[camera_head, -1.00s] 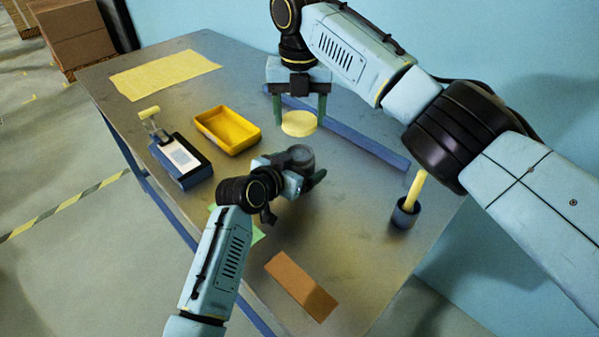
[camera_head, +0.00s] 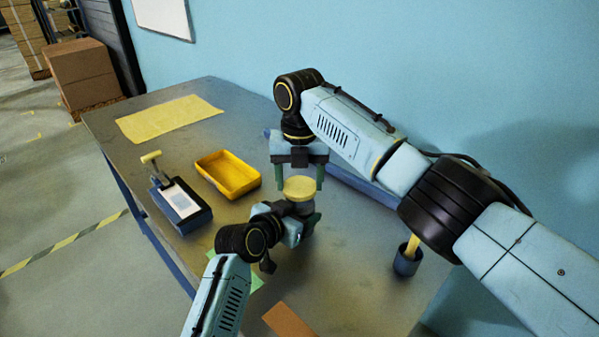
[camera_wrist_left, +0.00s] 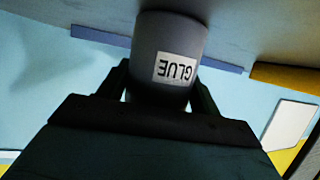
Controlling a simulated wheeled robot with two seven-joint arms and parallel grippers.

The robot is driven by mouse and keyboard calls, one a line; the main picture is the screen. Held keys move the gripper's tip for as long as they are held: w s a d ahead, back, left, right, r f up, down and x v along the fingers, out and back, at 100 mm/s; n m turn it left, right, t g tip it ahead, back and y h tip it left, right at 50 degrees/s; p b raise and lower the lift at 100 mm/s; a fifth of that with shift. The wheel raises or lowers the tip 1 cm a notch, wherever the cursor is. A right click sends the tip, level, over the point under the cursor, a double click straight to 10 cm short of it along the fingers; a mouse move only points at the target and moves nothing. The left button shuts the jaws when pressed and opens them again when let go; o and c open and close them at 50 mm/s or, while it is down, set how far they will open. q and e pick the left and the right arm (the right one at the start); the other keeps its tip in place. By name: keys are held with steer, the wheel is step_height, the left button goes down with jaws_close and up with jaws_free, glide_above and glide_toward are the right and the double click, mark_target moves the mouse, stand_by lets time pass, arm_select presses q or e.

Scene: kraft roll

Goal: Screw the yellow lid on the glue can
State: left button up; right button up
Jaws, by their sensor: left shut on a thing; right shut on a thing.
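The glue can (camera_wrist_left: 182,40) stands upright; its white GLUE label reads upside down in the left wrist view. My left gripper (camera_wrist_left: 162,92) is shut on the can from the side, and the can also shows in the head view (camera_head: 301,207). The round yellow lid (camera_head: 299,185) is level over the can's mouth and looks to rest on it; whether the threads are engaged cannot be told. My right gripper (camera_head: 299,184) points down from above, shut on the lid. The can's top is hidden in the left wrist view.
A yellow tray (camera_head: 236,181) and a dark device with a white label (camera_head: 180,200) are to the left. A yellow sheet (camera_head: 170,117) lies at the far left. A dark cup (camera_head: 406,262) with a yellow stick is on the right. A brown piece (camera_head: 287,321) lies at the front.

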mark_target(299, 185)
steer(key=shift+f, duration=0.2)
stand_by(0.4)
steer(key=shift+f, duration=0.75)
steer(key=shift+f, duration=0.6)
arm_select(q)
jaws_close()
arm_select(e)
steer(key=m, duration=0.3)
steer(key=shift+m, duration=0.3)
steer(key=m, duration=0.7)
steer(key=shift+m, duration=0.4)
steer(key=m, duration=0.5)
